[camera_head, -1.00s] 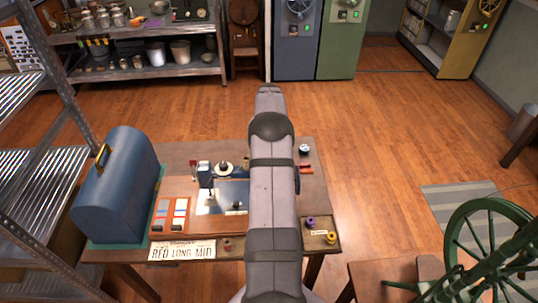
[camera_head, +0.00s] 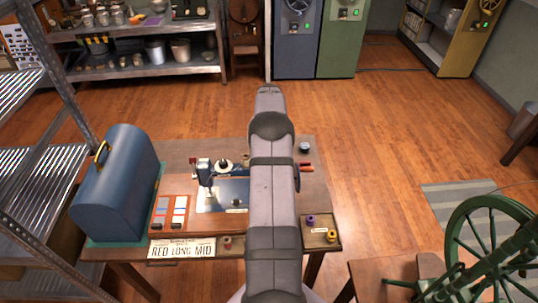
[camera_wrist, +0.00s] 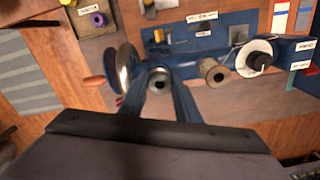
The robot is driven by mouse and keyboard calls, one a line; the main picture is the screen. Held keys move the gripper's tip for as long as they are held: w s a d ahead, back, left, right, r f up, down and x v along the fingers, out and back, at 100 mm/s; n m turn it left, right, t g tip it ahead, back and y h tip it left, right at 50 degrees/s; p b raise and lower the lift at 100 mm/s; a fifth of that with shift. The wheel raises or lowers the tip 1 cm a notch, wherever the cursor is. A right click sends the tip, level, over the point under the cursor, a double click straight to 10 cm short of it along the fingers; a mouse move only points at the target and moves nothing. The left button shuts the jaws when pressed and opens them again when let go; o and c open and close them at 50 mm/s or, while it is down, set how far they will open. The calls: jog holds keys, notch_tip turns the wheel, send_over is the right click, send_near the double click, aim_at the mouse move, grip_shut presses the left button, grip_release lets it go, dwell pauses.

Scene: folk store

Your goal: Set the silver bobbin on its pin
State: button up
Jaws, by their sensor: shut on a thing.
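My gripper (camera_wrist: 160,95) shows at the lower middle of the wrist view, its two blue-grey fingers shut on the silver bobbin (camera_wrist: 160,82), seen end-on with a dark centre hole. The blue sewing machine (camera_wrist: 190,65) lies just beyond it, with its shiny handwheel (camera_wrist: 126,66) at left. A tan spool (camera_wrist: 213,72) and a white spool with a dark middle (camera_wrist: 257,57) are to the right of the bobbin. I cannot make out the bobbin's pin or whether the bobbin touches anything. In the head view the sewing machine (camera_head: 207,181) is partly covered by my arm, which hides my gripper.
A tray (camera_head: 308,242) holding a purple bobbin (camera_head: 311,220) and a yellow bobbin (camera_head: 331,236) is at the table's front right. A blue domed case (camera_head: 118,190) stands at left. A lettered plate (camera_head: 181,249) is at the front edge. A green spinning wheel (camera_head: 490,240) is at right.

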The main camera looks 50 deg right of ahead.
jog(key=o, duration=0.8)
jog(key=shift+r, duration=0.1)
jog(key=shift+w+d+r+b, duration=0.1)
jog(key=shift+r+b, duration=0.4)
jog(key=shift+r, duration=0.1)
notch_tip(320, 180, up, 4)
jog(key=shift+r+b, duration=0.25)
jog(key=shift+b, duration=0.6)
jog(key=shift+a+r, duration=0.2)
jog(key=shift+r, duration=0.55)
